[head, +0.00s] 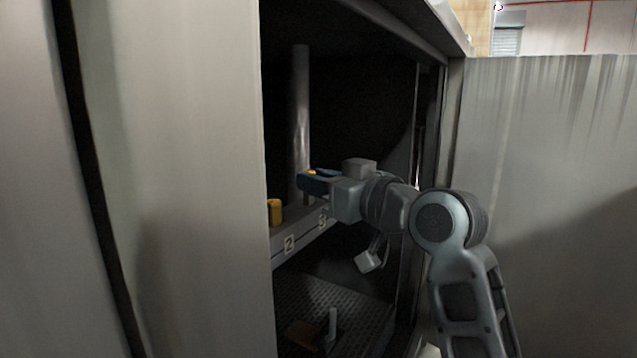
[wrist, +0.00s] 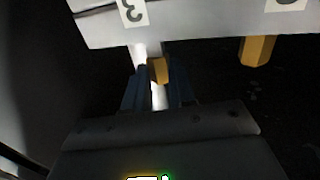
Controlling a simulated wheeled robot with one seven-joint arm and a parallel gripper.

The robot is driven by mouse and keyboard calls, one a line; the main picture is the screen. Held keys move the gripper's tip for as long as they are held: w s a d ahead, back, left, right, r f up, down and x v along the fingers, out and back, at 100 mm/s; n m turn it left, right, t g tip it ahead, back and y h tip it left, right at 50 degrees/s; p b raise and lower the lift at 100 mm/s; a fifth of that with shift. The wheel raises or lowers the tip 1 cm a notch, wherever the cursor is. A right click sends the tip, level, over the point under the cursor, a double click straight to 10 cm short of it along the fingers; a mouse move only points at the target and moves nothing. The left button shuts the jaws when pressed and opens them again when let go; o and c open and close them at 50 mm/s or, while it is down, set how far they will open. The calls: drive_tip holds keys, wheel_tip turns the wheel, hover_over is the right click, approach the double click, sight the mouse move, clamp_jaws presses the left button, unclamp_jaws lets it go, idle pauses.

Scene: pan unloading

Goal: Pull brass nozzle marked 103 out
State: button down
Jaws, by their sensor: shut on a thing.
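My gripper (head: 314,181) reaches into the dark cabinet above a grey ledge with number plates. In the wrist view its blue fingers (wrist: 158,84) are shut on a small brass nozzle (wrist: 158,70). A bit of this nozzle (head: 312,172) shows yellow at the fingers in the head view. A second brass nozzle (head: 274,212) stands on the ledge near plate 2, apart from my gripper. It also shows at the right of the wrist view (wrist: 257,50). No marking 103 is readable on either nozzle.
The ledge (head: 300,243) carries plates 2 (head: 289,244) and 3 (head: 322,221). A grey vertical post (head: 300,110) stands close behind my gripper. The cabinet wall (head: 180,180) is at left, an open door panel (head: 560,180) at right. A perforated floor (head: 345,305) lies below.

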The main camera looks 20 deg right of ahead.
drive_tip(key=shift+r+p, duration=1.05)
drive_tip(key=shift+r, duration=0.45)
